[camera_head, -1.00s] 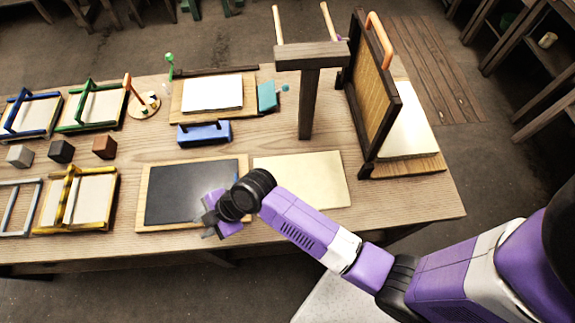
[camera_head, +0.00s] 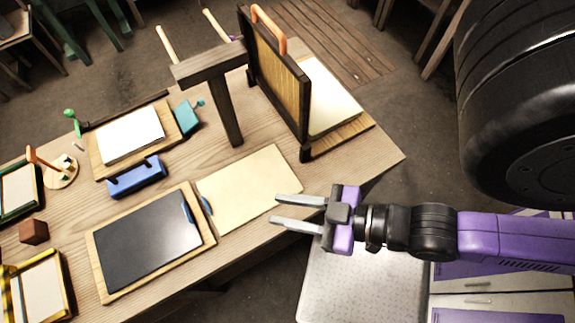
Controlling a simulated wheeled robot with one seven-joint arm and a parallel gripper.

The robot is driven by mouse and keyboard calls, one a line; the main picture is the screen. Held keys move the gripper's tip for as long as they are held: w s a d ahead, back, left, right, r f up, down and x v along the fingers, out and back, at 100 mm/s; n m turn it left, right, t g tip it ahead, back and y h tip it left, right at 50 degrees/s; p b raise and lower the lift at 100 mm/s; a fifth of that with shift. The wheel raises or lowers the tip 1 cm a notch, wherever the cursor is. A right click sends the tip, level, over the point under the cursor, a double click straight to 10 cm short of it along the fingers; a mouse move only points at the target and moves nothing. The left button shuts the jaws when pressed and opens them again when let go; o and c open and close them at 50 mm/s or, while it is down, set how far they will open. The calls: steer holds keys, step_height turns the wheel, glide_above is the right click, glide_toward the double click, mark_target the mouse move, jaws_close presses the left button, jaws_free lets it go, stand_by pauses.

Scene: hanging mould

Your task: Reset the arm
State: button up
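My gripper (camera_head: 273,210) is purple and black with two grey fingers. The fingers are apart and nothing is between them. It points left, in front of the table's front edge, and its fingertips reach over or near the right end of the pale sheet (camera_head: 250,187). I cannot tell its height above the table. My purple forearm runs off to the right, and a large black part of my arm fills the upper right.
A wooden table (camera_head: 360,168) holds a dark slab on a board (camera_head: 148,243), a blue block (camera_head: 136,177), a wooden post stand (camera_head: 226,115) and an upright framed mould (camera_head: 272,75) with an orange handle. White sheets and small frames stand at left.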

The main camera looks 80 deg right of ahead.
steer(key=r, duration=0.2)
steer(key=s+r, duration=0.1)
steer(key=shift+d+t, duration=0.3)
steer(key=shift+f, duration=0.1)
step_height(320, 180, down, 7)
steer(key=b, duration=0.7)
